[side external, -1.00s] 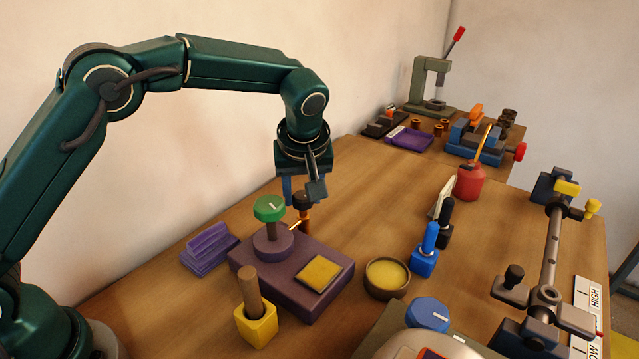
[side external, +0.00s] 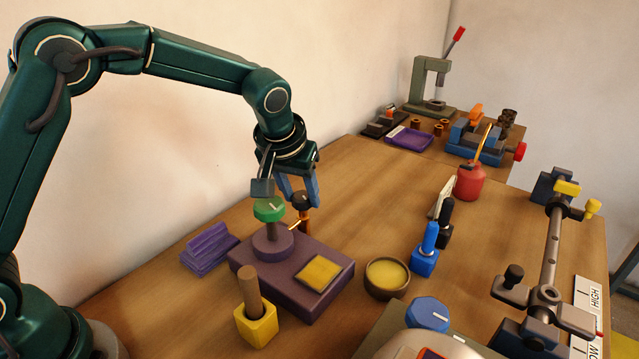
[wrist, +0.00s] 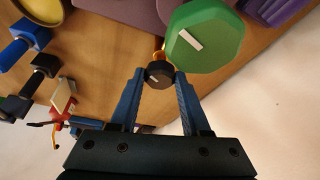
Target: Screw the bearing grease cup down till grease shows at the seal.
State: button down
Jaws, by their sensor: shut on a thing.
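The small black knob (side external: 301,202), which I take to be the grease cup's cap, sits on an upright copper-coloured body (side external: 305,222) behind a purple block (side external: 281,303). A thin brass piece joins the body towards the block. My gripper (side external: 301,201) reaches down from above, its blue fingers shut on the knob's sides. In the wrist view the knob (wrist: 159,75) shows a pale mark on top, between the fingertips (wrist: 159,80). A larger green knob (side external: 269,208) with a white mark stands close on the left. I cannot make out grease at any seal.
The block carries a yellow pad (side external: 318,274). A yellow holder (side external: 255,326) with a wooden handle stands in front, purple pieces (side external: 208,248) at left. A bowl of yellow paste (side external: 388,279) and a blue bottle (side external: 425,262) stand right. Bare table lies behind the cup.

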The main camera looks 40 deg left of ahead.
aim_at(294, 225)
jog(key=shift+a+r+m+h, duration=0.1)
jog(key=shift+m+h, duration=0.3)
jog(key=shift+m, duration=0.7)
jog(key=shift+c, duration=1.8)
grip_release()
jog(key=shift+v, duration=2.55)
